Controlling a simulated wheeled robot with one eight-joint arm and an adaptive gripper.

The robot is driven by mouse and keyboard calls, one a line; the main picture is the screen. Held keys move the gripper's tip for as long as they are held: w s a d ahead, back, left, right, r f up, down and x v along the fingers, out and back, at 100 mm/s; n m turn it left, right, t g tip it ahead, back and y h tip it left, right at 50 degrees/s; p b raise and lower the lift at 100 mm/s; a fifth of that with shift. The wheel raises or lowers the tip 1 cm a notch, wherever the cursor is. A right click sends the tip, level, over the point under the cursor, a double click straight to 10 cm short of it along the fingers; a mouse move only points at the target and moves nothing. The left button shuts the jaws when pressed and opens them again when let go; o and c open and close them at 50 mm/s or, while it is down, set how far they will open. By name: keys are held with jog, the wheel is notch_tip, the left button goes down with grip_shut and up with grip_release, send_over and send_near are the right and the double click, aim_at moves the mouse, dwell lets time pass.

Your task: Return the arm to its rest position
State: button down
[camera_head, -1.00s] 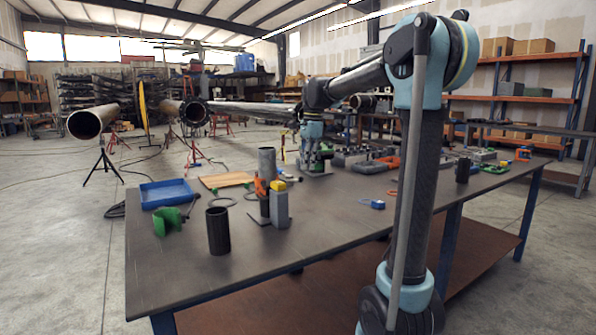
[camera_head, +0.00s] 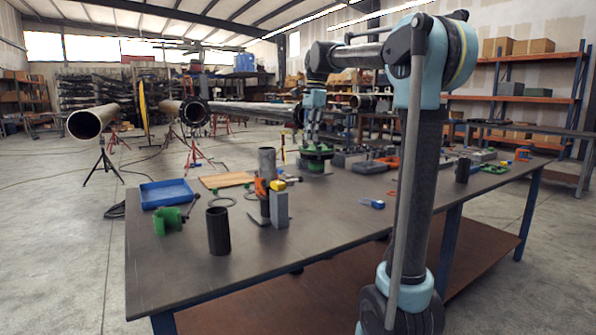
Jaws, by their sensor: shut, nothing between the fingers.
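My arm rises from the lower right and bends over the table, with its forearm reaching left and its wrist pointing down. My gripper (camera_head: 313,138) is at the end of this wrist, small in the picture, shut and empty. It is above a green round part on a dark base (camera_head: 317,154) on the workbench (camera_head: 330,230). The small gap between the fingertips and this part is hard to judge.
On the bench are a blue tray (camera_head: 166,193), a green clamp (camera_head: 167,221), a dark tube (camera_head: 218,231), a grey tube (camera_head: 267,162) and a grey block with a yellow top (camera_head: 279,208). Several tools lie behind my arm. The bench's front middle is mostly clear.

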jog(key=s+d+f+n+t, duration=0.1)
jog(key=s+d+f+n, duration=0.3)
jog(key=s+f, duration=0.7)
jog(key=s+d+f+n+t, duration=0.1)
jog(key=s+d+f+n, duration=0.4)
jog(key=s+d+f, duration=0.3)
jog(key=s+d+f+n+h, duration=0.1)
jog(key=s+d+f+n, duration=0.3)
jog(key=s+f, duration=1)
notch_tip(320, 180, down, 3)
jog(key=shift+s+d+r+t, duration=0.15)
jog(key=shift+d+t, duration=0.25)
jog(key=shift+d, duration=0.75)
